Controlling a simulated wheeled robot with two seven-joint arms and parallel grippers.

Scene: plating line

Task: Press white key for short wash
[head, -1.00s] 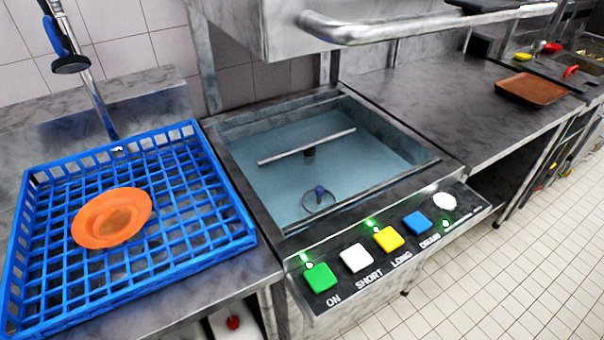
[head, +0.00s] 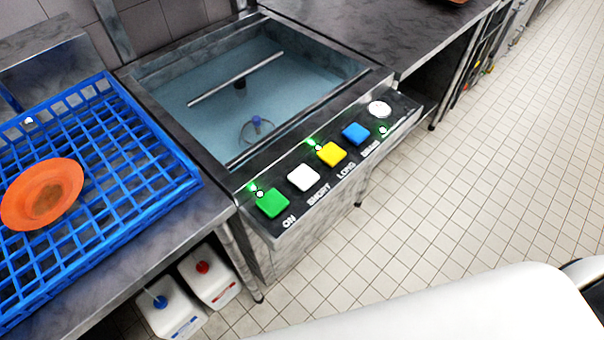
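The white key (head: 303,177), marked SHORT, sits on the sloping front panel (head: 262,236) of the dishwasher (head: 160,88). It lies between the green ON key (head: 272,202) and the yellow LONG key (head: 331,153). A blue key (head: 355,133) and a round white knob (head: 379,109) are farther right. Small green lights glow by the green key, by the yellow key and below the knob. No light shows by the white key. Neither gripper is in view. A white part of mine fills the lower right.
A blue rack (head: 150,219) with an orange plate (head: 42,194) stands on the left counter. Two white canisters with a blue cap (head: 160,301) and a red cap (head: 202,267) stand under it. A steel counter (head: 340,28) is at the back right. Tiled floor (head: 480,180) is open on the right.

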